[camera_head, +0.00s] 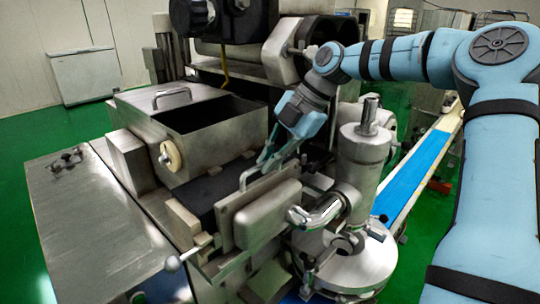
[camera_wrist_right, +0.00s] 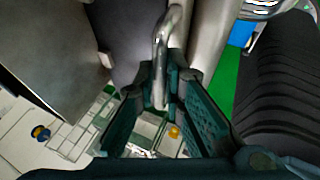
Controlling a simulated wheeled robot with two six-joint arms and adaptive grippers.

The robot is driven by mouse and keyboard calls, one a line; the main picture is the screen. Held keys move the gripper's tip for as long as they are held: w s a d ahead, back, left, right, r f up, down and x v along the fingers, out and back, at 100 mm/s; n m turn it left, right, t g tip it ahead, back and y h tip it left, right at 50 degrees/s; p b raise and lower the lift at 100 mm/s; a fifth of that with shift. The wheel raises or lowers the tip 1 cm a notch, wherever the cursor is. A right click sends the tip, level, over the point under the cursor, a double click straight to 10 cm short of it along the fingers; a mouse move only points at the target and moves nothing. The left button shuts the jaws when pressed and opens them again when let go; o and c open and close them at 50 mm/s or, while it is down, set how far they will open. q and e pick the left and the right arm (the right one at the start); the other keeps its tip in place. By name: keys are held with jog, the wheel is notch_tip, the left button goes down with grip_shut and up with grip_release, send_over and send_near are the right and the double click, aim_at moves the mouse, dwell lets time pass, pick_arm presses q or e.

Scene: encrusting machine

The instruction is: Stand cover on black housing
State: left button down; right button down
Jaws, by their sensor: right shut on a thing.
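The metal cover (camera_head: 262,212) is a grey, box-like plate with a bar handle (camera_head: 262,170) on its upper edge. It is upright at the front of the machine, near the black housing (camera_head: 213,190). I cannot tell whether its lower edge touches the housing. My right gripper (camera_head: 268,165) reaches down from the upper right and is shut on the cover's handle. In the right wrist view, the shiny handle (camera_wrist_right: 161,62) passes between the fingertips (camera_wrist_right: 165,78). My left gripper is not in view.
An open metal hopper (camera_head: 205,137) with a handled lid (camera_head: 165,97) stands at left behind the cover. A metal cylinder (camera_head: 362,160) and a curved pipe (camera_head: 322,212) crowd its right side. A blue conveyor (camera_head: 412,172) runs at right. The metal tabletop (camera_head: 85,235) is mostly clear.

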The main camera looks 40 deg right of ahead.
jog(key=shift+f, duration=0.45)
jog(key=shift+r, duration=0.1)
jog(key=c, duration=1.4)
grip_release()
jog(key=shift+s+a, duration=0.1)
